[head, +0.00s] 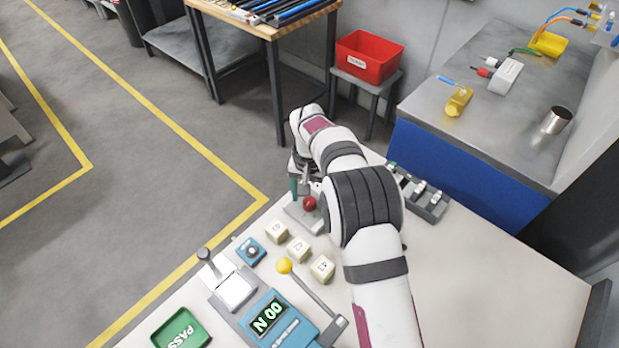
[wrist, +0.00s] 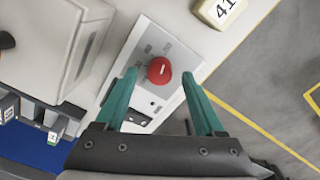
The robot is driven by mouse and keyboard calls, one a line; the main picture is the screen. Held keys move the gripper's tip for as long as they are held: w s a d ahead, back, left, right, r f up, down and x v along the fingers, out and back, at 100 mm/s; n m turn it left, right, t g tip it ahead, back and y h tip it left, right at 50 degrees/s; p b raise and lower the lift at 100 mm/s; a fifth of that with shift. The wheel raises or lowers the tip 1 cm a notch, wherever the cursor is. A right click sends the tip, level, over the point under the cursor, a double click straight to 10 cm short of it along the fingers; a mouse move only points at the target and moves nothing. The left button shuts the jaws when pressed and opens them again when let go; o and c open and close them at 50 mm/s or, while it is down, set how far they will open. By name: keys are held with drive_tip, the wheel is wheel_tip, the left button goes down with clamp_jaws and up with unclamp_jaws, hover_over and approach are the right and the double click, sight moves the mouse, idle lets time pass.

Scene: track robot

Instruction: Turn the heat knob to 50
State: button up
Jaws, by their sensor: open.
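The red round knob (wrist: 159,70), which I take as the heat knob, sits on a pale grey panel (wrist: 149,33) with small markings too small to read. It has a short white mark on top. In the head view the same knob (head: 309,203) shows just left of my arm. My gripper (wrist: 160,80) has its two teal fingers apart, one on each side of the knob in the wrist view, with visible gaps and nothing held. I cannot tell how far above the knob the fingertips are. In the head view my gripper (head: 299,187) is partly hidden by my arm.
Pale labelled blocks (head: 299,249) and a blue box with a round knob (head: 250,250) stand on the white table. A yellow-tipped lever (head: 284,265) and a blue display unit (head: 272,319) are nearer. A row of switches (head: 422,192) lies right of my arm.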

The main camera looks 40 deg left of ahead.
sight(309, 201)
wheel_tip(309, 201, up, 14)
drive_tip(key=shift+r, duration=0.25)
drive_tip(key=s+d+r+m, duration=0.1)
drive_tip(key=d+r+m, duration=0.25)
drive_tip(key=d, duration=1.05)
drive_tip(key=s+d+r+m, duration=0.25)
drive_tip(key=d+r, duration=0.25)
drive_tip(key=d, duration=0.8)
drive_tip(key=s+d+f+m+y, duration=0.1)
drive_tip(key=s+d+f+m, duration=0.1)
drive_tip(key=s+d, duration=0.3)
drive_tip(key=s+d+f+m, duration=0.3)
drive_tip(key=s+d, duration=0.3)
drive_tip(key=s, duration=0.4)
drive_tip(key=shift+s+d+y, duration=0.2)
drive_tip(key=shift+s+y, duration=0.1)
drive_tip(key=shift+y, duration=0.1)
